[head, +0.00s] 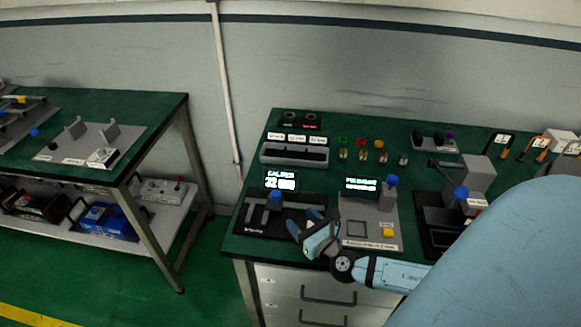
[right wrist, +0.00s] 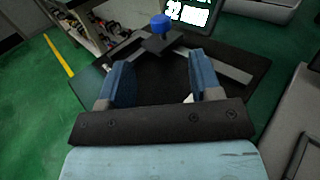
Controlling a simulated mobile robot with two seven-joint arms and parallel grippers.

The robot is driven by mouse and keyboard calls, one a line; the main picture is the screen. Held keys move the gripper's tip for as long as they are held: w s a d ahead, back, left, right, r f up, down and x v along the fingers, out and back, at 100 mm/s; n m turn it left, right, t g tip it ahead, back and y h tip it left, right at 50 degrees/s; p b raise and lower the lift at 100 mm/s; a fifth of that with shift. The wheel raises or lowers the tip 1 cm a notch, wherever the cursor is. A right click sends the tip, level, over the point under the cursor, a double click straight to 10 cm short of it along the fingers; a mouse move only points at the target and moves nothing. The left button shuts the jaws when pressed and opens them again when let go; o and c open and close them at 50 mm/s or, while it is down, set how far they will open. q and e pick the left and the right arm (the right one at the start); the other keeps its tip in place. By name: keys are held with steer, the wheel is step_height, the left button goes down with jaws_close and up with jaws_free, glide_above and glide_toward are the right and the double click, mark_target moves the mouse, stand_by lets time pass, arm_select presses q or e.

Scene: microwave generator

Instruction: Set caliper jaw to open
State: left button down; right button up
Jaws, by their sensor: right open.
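The caliper (head: 257,215) is a dark base on the green bench top, with grey jaws, a blue knob (head: 275,197) and a lit display (head: 281,180) reading "CALIPER" and what looks like 32. My right gripper (head: 304,224) is open and empty at the caliper's front right corner, partly covering it. In the right wrist view, my right gripper's fingers (right wrist: 161,76) are spread above the dark base. The blue knob (right wrist: 161,22) stands ahead of the fingertips, apart from them, on a dark slider. My left gripper is not in view.
Right of the caliper stands a grey panel (head: 370,222) with a blue knob and yellow button, then a dark machine (head: 470,185). A grey slotted block (head: 294,153) lies behind the display. Another green-topped bench (head: 150,112) is at left, across a gap.

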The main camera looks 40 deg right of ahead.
steer(key=shift+s, duration=0.8)
